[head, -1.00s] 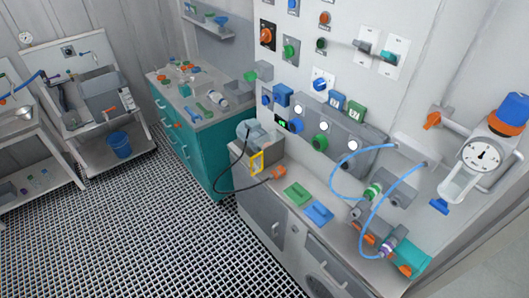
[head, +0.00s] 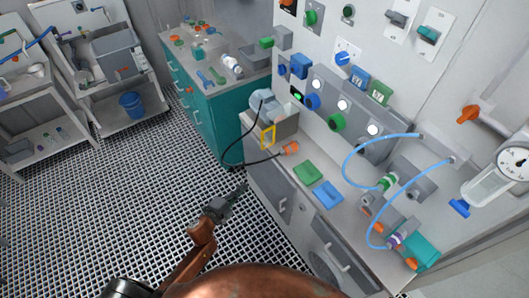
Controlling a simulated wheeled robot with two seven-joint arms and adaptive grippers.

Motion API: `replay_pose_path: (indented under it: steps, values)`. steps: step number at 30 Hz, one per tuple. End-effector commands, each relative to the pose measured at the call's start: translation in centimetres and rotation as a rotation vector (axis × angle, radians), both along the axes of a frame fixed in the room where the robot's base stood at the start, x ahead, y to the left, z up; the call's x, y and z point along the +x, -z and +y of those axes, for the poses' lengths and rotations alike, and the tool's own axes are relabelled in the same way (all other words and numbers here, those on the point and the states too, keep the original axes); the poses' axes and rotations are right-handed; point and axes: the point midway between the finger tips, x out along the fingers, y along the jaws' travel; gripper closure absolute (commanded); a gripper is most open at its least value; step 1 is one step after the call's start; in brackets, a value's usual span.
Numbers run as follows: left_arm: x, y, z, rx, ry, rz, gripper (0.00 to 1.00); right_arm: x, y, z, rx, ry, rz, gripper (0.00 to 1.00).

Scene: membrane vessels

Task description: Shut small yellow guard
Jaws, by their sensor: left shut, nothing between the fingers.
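The small yellow guard (head: 273,137) is an open rectangular frame on the front of a grey box (head: 262,124) at the left end of the grey bench. It stands out from the box; its exact angle is hard to tell. My left gripper (head: 242,188) is shut and empty, over the floor grating in front of the bench, below and left of the guard and apart from it. My right gripper is not in view.
A black cable (head: 231,164) loops off the bench's left end to an orange plug (head: 290,148). Green (head: 304,171) and blue (head: 328,194) pads lie on the bench top. A teal cabinet (head: 217,111) stands to the left. The floor grating (head: 130,205) is clear.

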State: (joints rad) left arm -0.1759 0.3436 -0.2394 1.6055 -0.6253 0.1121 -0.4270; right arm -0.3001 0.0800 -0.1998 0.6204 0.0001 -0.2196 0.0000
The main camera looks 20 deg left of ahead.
Motion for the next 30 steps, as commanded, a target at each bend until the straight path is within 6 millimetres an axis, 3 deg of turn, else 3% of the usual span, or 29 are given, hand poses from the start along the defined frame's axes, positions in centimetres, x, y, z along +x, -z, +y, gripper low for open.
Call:
replay_pose_path:
  steps: [1, 3, 6, 8, 14, 26, 30]
  values:
    - [0.5, -3.7, -1.3, 0.046, 0.048, -0.077, 1.0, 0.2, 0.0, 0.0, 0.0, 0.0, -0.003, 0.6]
    - [0.8, -7.6, -2.9, 0.098, 0.098, -0.162, 1.0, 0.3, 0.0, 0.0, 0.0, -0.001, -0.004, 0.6]
    - [0.7, -11.1, -4.4, 0.148, 0.141, -0.239, 1.0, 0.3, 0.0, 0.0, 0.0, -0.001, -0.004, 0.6]
    - [0.7, -12.2, -4.9, 0.163, 0.155, -0.265, 1.0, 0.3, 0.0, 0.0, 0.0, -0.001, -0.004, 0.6]
    - [2.5, -12.7, -6.0, 0.173, 0.162, -0.279, 1.0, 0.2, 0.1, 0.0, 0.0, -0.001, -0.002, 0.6]
    - [9.8, -12.6, -9.2, 0.169, 0.162, -0.277, 1.0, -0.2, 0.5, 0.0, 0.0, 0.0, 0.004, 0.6]
    - [11.1, -12.5, -7.5, 0.173, 0.159, -0.274, 1.0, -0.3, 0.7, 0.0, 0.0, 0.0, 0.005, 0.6]
